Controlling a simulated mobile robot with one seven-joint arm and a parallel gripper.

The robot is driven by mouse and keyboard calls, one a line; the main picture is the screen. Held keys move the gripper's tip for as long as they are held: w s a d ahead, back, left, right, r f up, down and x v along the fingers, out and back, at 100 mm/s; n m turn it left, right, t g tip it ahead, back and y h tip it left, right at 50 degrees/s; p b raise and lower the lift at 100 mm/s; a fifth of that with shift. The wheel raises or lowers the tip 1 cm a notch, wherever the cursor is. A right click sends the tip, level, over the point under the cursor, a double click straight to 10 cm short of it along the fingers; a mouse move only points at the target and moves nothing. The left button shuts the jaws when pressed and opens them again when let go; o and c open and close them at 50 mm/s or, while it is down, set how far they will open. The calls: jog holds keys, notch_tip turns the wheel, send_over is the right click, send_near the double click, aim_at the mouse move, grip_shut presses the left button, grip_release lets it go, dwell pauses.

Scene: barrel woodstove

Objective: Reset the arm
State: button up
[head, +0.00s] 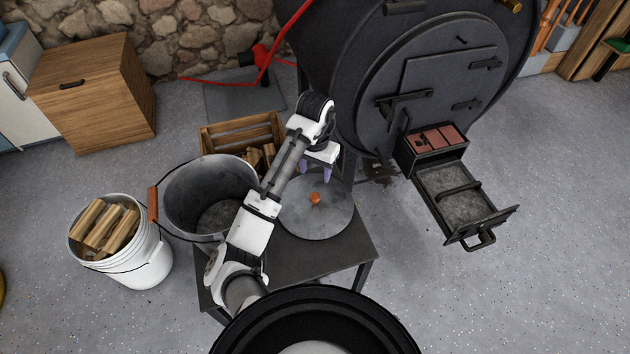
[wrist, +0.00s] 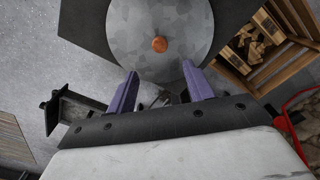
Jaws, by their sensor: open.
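My gripper (head: 315,171) hangs above the far part of a low dark table (head: 345,250), near a round grey metal lid (head: 318,222) with an orange knob (head: 315,198). In the wrist view its two purple fingers (wrist: 160,88) are spread apart with nothing between them. The lid (wrist: 190,60) and its knob (wrist: 159,44) lie beyond the fingertips in that view. My arm reaches over the table from the near side and hides part of the lid and table.
A metal bucket (head: 180,195) stands left of the lid. A white bucket of split wood (head: 150,260) is on the floor. The barrel stove (head: 375,60) rises behind, with its ash drawer (head: 455,190) pulled out at right. A wooden crate (head: 225,132) stands behind.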

jog(key=shift+r+p, duration=0.35)
jog(key=shift+r, duration=1.35)
